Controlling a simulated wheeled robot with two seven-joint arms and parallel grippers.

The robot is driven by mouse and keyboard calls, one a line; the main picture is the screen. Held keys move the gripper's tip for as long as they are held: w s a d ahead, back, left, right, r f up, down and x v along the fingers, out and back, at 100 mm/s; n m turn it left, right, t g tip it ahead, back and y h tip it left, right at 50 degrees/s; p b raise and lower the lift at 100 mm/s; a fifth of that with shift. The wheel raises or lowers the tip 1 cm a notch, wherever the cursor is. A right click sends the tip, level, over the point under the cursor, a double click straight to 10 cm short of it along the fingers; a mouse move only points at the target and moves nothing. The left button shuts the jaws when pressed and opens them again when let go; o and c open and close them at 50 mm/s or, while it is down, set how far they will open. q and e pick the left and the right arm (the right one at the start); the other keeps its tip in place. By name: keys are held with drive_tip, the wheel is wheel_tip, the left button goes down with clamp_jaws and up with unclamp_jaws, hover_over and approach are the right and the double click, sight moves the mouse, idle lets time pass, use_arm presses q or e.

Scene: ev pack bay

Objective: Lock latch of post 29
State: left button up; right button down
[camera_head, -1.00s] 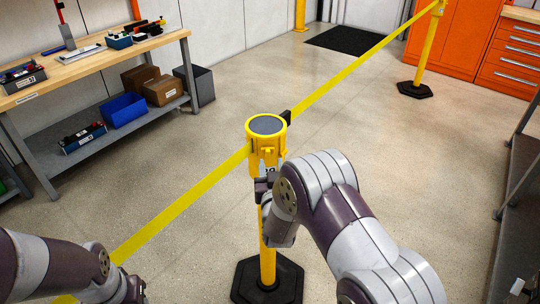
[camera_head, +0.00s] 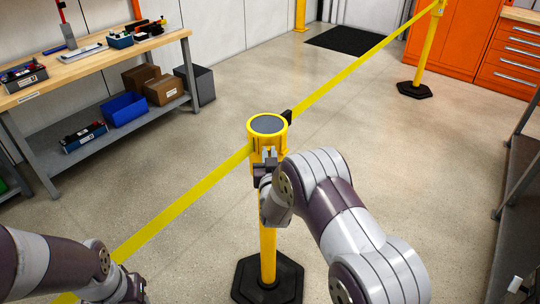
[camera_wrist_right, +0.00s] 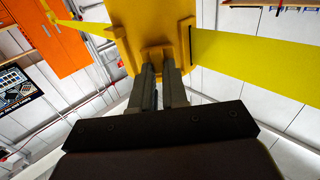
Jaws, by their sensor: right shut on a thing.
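The near belt post has a yellow head (camera_head: 284,137) with a dark round top, a yellow pole (camera_head: 268,240) and a black base (camera_head: 290,278). It stands upright. My right gripper (camera_head: 268,160) is at the front of the head, just below its rim. In the right wrist view, the two dark fingers (camera_wrist_right: 160,86) are shut on a small yellow latch (camera_wrist_right: 158,54) on the head's face; the fingers hide part of it. No post number is readable. My left gripper (camera_head: 132,292) is low at the left, away from the post, its fingers unclear.
A yellow belt (camera_head: 185,200) runs from the post to the lower left, and another (camera_head: 350,70) runs to a far post (camera_head: 425,50). A workbench (camera_head: 100,65) with bins stands at the left. A dark shelf (camera_head: 515,220) is at the right. The floor between is clear.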

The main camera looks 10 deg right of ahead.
drive_tip(key=shift+w+a+b, duration=0.15)
drive_tip(key=shift+a+b, duration=0.2)
drive_tip(key=shift+a, duration=0.6)
drive_tip(key=c, duration=1.1)
unclamp_jaws()
drive_tip(key=s, duration=0.4)
drive_tip(key=s+a+b, duration=0.1)
drive_tip(key=s, duration=0.3)
drive_tip(key=s+a, duration=0.1)
drive_tip(key=s, duration=0.3)
drive_tip(key=shift+s, duration=0.2)
drive_tip(key=shift+f, duration=0.1)
